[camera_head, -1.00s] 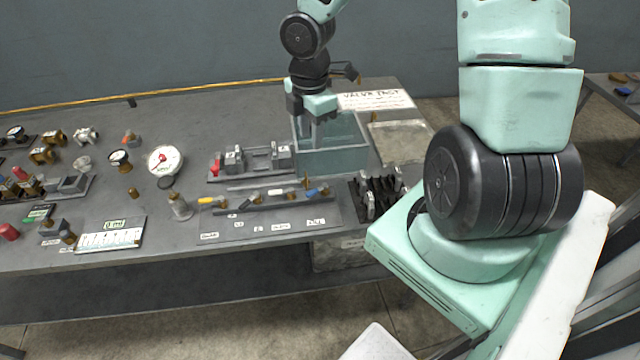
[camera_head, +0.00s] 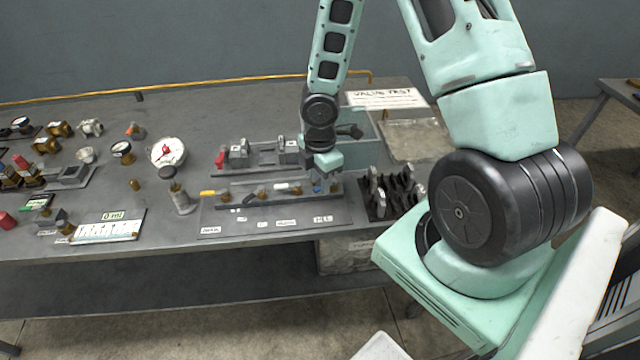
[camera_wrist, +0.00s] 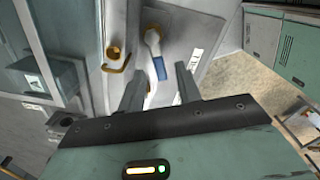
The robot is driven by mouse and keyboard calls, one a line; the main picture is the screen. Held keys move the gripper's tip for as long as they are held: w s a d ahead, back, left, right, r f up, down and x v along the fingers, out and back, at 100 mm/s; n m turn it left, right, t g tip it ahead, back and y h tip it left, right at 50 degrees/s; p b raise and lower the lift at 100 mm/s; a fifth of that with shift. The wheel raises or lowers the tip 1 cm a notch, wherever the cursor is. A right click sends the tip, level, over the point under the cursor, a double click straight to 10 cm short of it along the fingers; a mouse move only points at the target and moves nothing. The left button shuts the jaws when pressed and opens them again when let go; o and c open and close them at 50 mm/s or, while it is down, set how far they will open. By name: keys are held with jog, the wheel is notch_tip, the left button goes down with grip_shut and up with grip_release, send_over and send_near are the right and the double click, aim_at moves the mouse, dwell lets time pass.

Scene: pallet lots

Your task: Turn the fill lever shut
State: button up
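The lever with the blue handle (camera_wrist: 160,68) shows in the wrist view, with a pale round hub at its upper end. It lies ahead of and between the two fingers of my gripper (camera_wrist: 160,88), which are apart. I see no contact with it. In the head view my gripper (camera_head: 324,182) points down over the right end of the valve board (camera_head: 270,222) and largely hides the blue lever. A small label (camera_head: 323,218) sits in front of that end; its print is too small to read surely.
A yellow-handled lever (camera_head: 207,193) and a white-handled one (camera_head: 281,186) share the board. A black rack (camera_head: 395,200) stands close on the right. A teal open tank (camera_head: 365,140) is behind my gripper. Gauges and fittings lie to the left.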

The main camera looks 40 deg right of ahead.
jog(key=shift+f, duration=0.35)
grip_shut()
jog(key=shift+w+d+r+m, duration=0.1)
jog(key=shift+w+m, duration=0.3)
jog(key=shift+m, duration=0.8)
jog(key=m, duration=0.2)
jog(key=w+m, duration=0.1)
jog(key=shift+d+p, duration=0.25)
jog(key=shift+p, duration=0.1)
grip_release()
